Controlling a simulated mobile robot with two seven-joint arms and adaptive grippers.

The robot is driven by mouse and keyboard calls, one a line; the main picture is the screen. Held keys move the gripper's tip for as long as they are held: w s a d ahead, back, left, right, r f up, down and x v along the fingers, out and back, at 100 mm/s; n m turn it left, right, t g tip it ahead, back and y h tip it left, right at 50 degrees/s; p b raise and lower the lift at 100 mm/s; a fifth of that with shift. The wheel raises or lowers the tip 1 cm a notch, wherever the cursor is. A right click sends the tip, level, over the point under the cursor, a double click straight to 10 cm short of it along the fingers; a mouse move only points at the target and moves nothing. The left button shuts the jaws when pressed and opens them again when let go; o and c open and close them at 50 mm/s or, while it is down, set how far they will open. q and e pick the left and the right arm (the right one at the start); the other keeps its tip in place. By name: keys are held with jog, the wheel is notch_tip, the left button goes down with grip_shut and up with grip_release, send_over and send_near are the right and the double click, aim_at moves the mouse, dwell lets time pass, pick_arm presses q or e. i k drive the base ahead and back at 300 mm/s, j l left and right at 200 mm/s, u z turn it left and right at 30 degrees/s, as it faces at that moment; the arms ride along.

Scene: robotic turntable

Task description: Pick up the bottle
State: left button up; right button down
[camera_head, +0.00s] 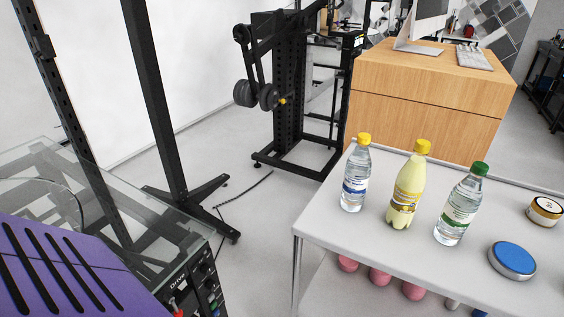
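Three bottles stand upright in a row on a white table (335,229) at the right of the head view. The left one is a clear bottle (355,182) with a yellow cap and a blue and white label. The middle one is a pale yellow bottle (407,187) with a yellow cap. The right one is a clear bottle (460,207) with a green cap and a green and white label. The frame does not show which bottle is meant. Neither of my grippers is in view.
A round tin with a blue lid (512,259) and a small jar (545,210) stand right of the bottles. Pink round objects (380,277) lie on the shelf below. A wooden desk (430,92) stands behind. A purple slotted box (60,270) is at the lower left.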

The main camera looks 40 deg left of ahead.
aim_at(358, 166)
jog(key=i+u, duration=0.1)
jog(key=u, duration=0.35)
jog(key=i+u, duration=0.1)
jog(key=u, duration=0.4)
jog(key=l+u, duration=0.1)
jog(key=u, duration=0.35)
jog(key=i+l, duration=0.8)
jog(key=l, duration=0.15)
jog(key=l+z, duration=0.1)
jog(key=z, duration=0.3)
jog(key=k+l+z, duration=0.1)
jog(key=z, duration=0.25)
jog(key=l+z, duration=0.15)
jog(key=z, duration=0.25)
jog(key=l+z, duration=0.1)
jog(key=z, duration=0.25)
jog(key=u, duration=1.7)
jog(key=k+j, duration=0.15)
jog(key=j, duration=0.15)
jog(key=k+j, duration=0.15)
jog(key=j, duration=0.15)
